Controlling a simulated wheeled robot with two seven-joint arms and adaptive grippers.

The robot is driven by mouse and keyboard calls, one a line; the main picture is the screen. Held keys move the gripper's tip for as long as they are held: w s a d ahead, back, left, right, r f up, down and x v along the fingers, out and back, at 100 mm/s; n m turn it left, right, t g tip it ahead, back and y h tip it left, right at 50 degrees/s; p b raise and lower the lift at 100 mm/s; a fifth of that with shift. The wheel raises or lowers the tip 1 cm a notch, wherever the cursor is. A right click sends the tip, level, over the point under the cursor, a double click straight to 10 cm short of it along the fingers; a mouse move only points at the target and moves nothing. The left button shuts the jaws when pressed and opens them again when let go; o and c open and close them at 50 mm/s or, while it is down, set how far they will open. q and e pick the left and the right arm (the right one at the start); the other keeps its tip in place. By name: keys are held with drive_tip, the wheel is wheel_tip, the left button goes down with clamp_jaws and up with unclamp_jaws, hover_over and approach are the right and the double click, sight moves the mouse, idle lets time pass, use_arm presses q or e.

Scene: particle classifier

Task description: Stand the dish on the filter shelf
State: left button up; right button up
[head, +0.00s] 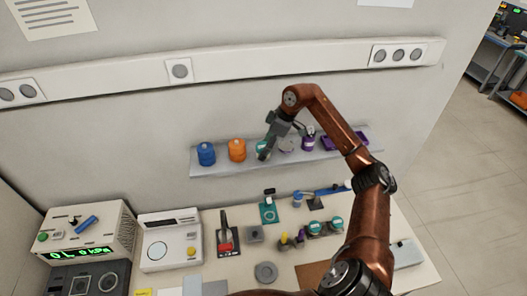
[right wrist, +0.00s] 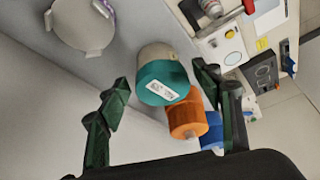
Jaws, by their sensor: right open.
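A pale round dish (right wrist: 85,24) with small tabs on its rim is on the shelf at the upper left of the right wrist view; it appears as a small grey disc (head: 287,145) in the head view. The grey wall shelf (head: 225,170) holds it among coloured jars. My right gripper (head: 268,146) is over the shelf, open and empty. In the right wrist view its two fingers (right wrist: 160,78) are spread either side of a teal-lidded jar (right wrist: 163,84), with the dish beyond the left finger. I cannot tell if the fingers touch the jar. My left gripper is out of view.
Blue (head: 206,154) and orange (head: 237,150) jars stand left on the shelf. A purple jar (head: 308,141) and purple tray (head: 345,142) are to the right. The bench below holds a display device (head: 88,240), a white scale (head: 170,240) and several small tools.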

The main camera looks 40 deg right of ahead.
drive_tip(key=b+v, duration=0.2)
drive_tip(key=v, duration=0.8)
